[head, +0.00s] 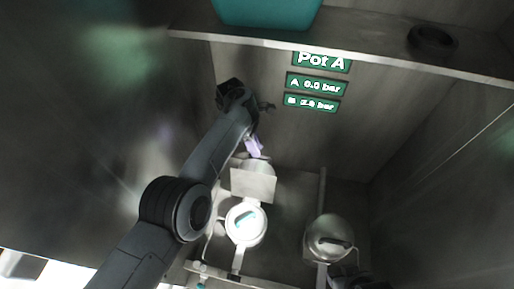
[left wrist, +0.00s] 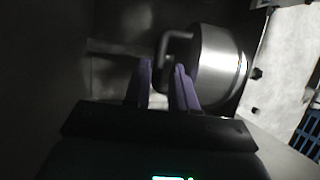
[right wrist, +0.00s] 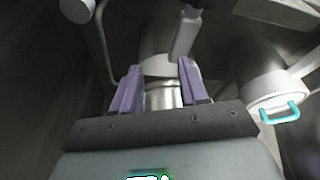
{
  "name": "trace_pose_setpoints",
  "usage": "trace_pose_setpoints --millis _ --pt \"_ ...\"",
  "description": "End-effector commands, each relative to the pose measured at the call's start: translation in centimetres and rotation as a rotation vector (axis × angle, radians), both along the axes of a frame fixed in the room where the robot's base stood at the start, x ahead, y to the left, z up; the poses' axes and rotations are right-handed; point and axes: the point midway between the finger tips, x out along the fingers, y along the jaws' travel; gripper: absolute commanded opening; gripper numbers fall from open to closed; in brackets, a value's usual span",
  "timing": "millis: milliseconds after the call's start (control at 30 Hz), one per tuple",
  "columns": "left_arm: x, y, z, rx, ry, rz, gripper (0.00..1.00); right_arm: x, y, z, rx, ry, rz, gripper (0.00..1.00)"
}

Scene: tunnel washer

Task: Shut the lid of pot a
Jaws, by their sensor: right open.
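My left gripper (head: 254,148) has purple fingers and hangs just above a raised pale lid or plate (head: 253,184). Below it is a round pale pot (head: 246,226) with a teal handle. In the left wrist view my left gripper (left wrist: 163,72) has a gap between its fingers. A bent dark handle on a shiny metal cylinder (left wrist: 220,62) reaches to the fingertips; I cannot tell whether they touch. My right gripper (right wrist: 162,72) is open, with a metal cylinder (right wrist: 163,96) beyond its fingers. Which pot is pot a is unclear.
A second metal pot (head: 328,230) with a dark handle stands at the right, near my right arm. A green sign (head: 322,62) on the back wall reads "Pot A". A shelf (head: 350,57) crosses above, with a teal box (head: 266,12). Walls close in on both sides.

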Motion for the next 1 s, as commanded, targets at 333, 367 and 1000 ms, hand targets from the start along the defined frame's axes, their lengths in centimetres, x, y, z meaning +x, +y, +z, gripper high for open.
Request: trace_pose_setpoints --millis 333,367,1000 --pt "-0.5 -0.7 -1.9 0.0 -0.001 0.0 0.26 0.0 -0.1 0.3 -0.003 0.001 0.001 0.43" --pt "-0.5 -0.7 -1.9 0.0 -0.001 0.0 0.26 0.0 -0.1 0.3 -0.003 0.001 0.001 0.43" --pt "-0.5 -0.7 -1.8 0.001 -0.001 0.0 0.0 0.0 0.2 0.3 0.007 0.001 -0.004 0.43"
